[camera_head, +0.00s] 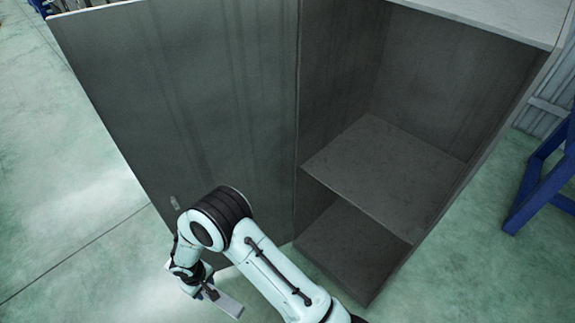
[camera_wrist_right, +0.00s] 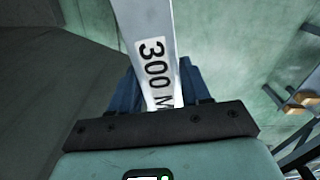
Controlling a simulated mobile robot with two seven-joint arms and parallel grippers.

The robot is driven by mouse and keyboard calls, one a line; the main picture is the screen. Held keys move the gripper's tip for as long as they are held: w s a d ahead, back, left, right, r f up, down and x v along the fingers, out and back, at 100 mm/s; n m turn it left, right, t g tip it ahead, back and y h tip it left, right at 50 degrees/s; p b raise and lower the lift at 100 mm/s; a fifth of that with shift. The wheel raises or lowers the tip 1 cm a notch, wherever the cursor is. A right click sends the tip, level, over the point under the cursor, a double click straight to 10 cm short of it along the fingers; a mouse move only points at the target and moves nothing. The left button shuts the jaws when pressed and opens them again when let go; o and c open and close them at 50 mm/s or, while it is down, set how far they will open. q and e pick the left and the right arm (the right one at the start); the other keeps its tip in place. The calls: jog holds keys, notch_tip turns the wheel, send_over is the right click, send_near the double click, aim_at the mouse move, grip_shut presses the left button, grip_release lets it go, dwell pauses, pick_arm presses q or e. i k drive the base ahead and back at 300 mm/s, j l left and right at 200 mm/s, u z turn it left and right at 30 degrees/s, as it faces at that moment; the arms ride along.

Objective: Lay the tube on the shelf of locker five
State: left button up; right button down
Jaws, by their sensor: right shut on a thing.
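The tube is a pale grey-white bar (camera_head: 229,304); in the right wrist view the tube (camera_wrist_right: 146,18) bears a "300 M" label, partly cut off by the gripper. My right gripper (camera_head: 207,291) is shut on the tube, low in front of the open locker door. In the wrist view the blue fingers of the right gripper (camera_wrist_right: 160,84) stand on both sides of it. The locker (camera_head: 340,75) is open, with a bare grey shelf (camera_head: 385,170) at mid-height, to the right of the gripper. No locker number shows. My left gripper is out of view.
The open locker door (camera_head: 210,110) stands wide on the left, beside the gripper. Below the shelf is an empty lower compartment (camera_head: 350,245). A blue frame (camera_head: 540,185) stands at the right. The green floor (camera_head: 70,210) at left is clear.

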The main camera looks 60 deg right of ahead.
aim_at(369, 186)
jog(key=z, duration=1.45)
